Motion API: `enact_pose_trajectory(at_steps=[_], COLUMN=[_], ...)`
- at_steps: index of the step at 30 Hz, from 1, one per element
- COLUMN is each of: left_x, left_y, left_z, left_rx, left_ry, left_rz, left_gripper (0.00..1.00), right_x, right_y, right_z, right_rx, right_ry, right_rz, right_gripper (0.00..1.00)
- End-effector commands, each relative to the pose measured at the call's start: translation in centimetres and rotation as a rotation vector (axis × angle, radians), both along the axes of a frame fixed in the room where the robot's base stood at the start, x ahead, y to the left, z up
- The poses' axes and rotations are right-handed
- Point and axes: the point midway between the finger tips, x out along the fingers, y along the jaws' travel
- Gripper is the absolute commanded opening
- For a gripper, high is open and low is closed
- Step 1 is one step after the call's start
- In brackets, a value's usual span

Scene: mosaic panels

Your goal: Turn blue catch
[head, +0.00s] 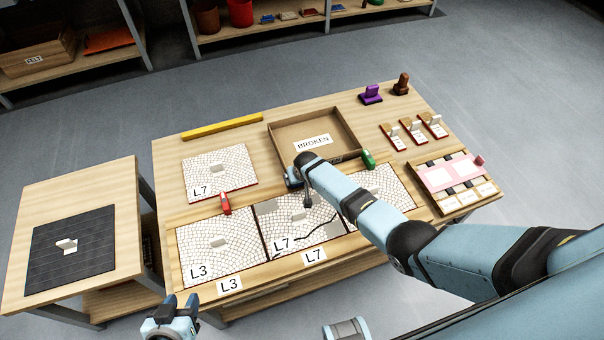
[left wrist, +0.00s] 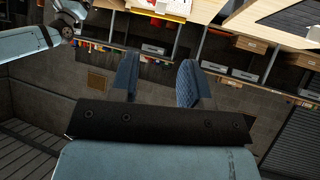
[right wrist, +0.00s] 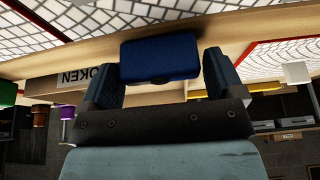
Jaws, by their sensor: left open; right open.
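The blue catch (right wrist: 158,58) shows in the right wrist view as a dark blue block at the frame's wooden edge. My right gripper (right wrist: 162,78) is open with its two fingers on either side of the block; I cannot tell whether they touch it. In the head view my right gripper (head: 294,179) is over the back edge of the panel frame, and its hand hides the blue catch. My left gripper (head: 173,314) is open and empty, low at the left in front of the table. It also shows in the left wrist view (left wrist: 158,80), with nothing between its fingers.
A red catch (head: 225,203) and a green catch (head: 368,159) sit along the same edge. Behind are a loose L7 panel (head: 235,160) and a BROKEN tray (head: 270,128). The frame holds panels, the middle one (head: 280,230) with a dark crack. A side table (head: 85,200) stands left.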

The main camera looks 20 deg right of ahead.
Motion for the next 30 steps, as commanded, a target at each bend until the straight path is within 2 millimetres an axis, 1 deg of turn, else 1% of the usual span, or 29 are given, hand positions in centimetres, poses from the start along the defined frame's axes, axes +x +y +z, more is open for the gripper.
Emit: enact_pose_trajectory(at_steps=[5,9,15,18,24,30], left_x=[0.1,0.0,-0.4,-0.5,-0.5,-0.4], left_y=[0.0,0.3,0.9,0.9,0.8,0.8], left_z=[1.6,2.5,2.4,2.4,2.7,2.8], left_rx=[0.005,0.019,0.042,0.044,0.044,0.042], left_ry=[-0.014,-0.024,-0.025,-0.023,-0.029,-0.03], left_rz=[-0.002,-0.011,-0.023,-0.024,-0.024,-0.022], left_gripper=[0.43,0.43,0.43,0.43,0.43,0.43], right_x=[-1.0,-2.2,-3.9,-4.5,-5.1,-5.2], right_y=[0.0,-0.1,-0.1,-0.1,-0.1,-0.1], right_z=[2.7,5.6,9.4,10.9,12.3,12.5], right_rx=[0.001,0.0,0.001,0.001,0.0,0.0], right_ry=[-0.002,-0.003,-0.002,-0.001,0.0,0.0], right_rz=[0.0,-0.001,-0.001,-0.001,-0.001,-0.001], right_gripper=[0.87,0.87,0.87,0.87,0.87,0.87])
